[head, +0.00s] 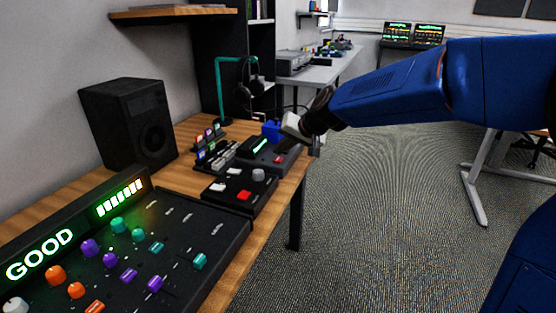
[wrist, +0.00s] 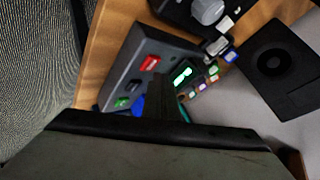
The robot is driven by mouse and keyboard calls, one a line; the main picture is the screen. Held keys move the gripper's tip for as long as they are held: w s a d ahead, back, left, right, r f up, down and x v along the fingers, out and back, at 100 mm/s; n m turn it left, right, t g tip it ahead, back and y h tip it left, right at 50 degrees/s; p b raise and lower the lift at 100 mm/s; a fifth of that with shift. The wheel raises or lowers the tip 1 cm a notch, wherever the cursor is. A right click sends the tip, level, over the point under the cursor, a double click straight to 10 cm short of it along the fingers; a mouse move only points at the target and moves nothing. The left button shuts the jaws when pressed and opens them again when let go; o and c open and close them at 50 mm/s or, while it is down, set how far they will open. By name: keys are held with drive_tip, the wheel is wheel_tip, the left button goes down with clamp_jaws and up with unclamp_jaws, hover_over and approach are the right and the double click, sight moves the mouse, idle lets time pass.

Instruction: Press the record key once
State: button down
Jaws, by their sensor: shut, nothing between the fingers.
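The recorder is a dark box (head: 262,152) with a lit green display, near the table's right edge. Its red key, likely the record key, shows in the head view (head: 279,159) and in the wrist view (wrist: 150,63). A black key and a green key (wrist: 122,102) sit in line with it. My gripper (head: 284,144) is above the recorder, pointing down. In the wrist view my gripper (wrist: 166,82) is shut and empty, its dark fingers to the right of the keys. I cannot tell whether the fingertips touch the box. The fingers hide part of the recorder.
Nearer along the table is a box with a grey knob (head: 258,174) and another red button (head: 243,195). A large mixer (head: 190,232), a black speaker (head: 130,125), a headphone stand (head: 221,85) and a blue object (head: 271,130) also stand there.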

sight(281, 160)
drive_tip(key=shift+f, duration=0.15)
drive_tip(key=shift+f, duration=0.3)
drive_tip(key=shift+f, duration=0.35)
idle(1.0)
drive_tip(key=shift+r, duration=0.8)
drive_tip(key=shift+r, duration=0.15)
drive_tip(key=shift+r, duration=2.35)
drive_tip(key=shift+d, duration=0.1)
